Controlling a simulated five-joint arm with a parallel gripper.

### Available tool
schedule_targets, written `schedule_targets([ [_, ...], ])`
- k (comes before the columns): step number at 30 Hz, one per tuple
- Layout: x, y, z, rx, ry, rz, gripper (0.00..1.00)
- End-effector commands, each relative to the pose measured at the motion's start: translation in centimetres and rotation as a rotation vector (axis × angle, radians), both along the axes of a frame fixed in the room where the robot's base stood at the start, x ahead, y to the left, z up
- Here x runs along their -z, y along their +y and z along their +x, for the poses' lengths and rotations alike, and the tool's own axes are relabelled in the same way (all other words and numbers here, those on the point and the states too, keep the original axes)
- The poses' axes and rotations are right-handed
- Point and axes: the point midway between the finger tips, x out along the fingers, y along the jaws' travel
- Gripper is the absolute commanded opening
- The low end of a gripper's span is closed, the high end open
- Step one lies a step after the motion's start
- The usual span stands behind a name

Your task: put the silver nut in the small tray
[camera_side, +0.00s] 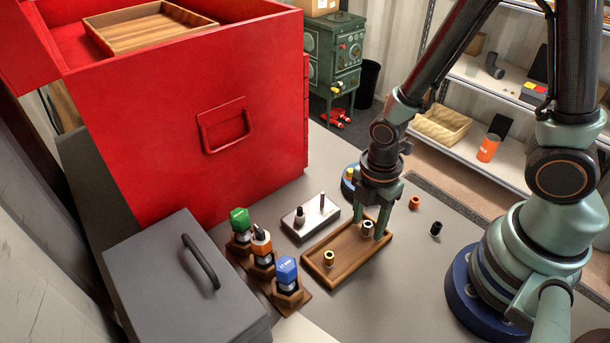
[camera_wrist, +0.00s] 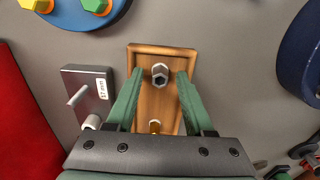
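The silver nut (camera_side: 367,227) stands inside the small wooden tray (camera_side: 346,267), toward its far right end. In the wrist view the silver nut (camera_wrist: 160,72) shows its dark hole and stands on the floor of the tray (camera_wrist: 148,52). My gripper (camera_side: 372,234) is down at the tray, with a finger on either side of the nut. In the wrist view my gripper (camera_wrist: 160,76) is open, with gaps between each finger and the nut.
A metal block (camera_side: 311,228) with pegs stands left of the tray. A rack (camera_side: 290,301) of coloured-top pieces stands at the near left. A copper nut (camera_side: 414,203) and a black nut (camera_side: 436,229) lie on the table at right. A red cabinet (camera_side: 180,130) and grey box (camera_side: 180,285) stand left.

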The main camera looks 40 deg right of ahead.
Motion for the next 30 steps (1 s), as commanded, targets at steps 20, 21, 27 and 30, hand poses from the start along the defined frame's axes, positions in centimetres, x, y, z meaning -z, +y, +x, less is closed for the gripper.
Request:
schedule_targets([
  [20, -6.8, 0.0, 0.2, 0.0, -0.007, 0.002, 0.53],
  [21, -7.4, 0.0, 0.1, 0.0, -0.007, 0.002, 0.53],
  [27, -10.1, 0.0, 0.1, 0.0, -0.006, 0.002, 0.53],
  [30, -11.2, 0.0, 0.1, 0.0, -0.005, 0.001, 0.53],
])
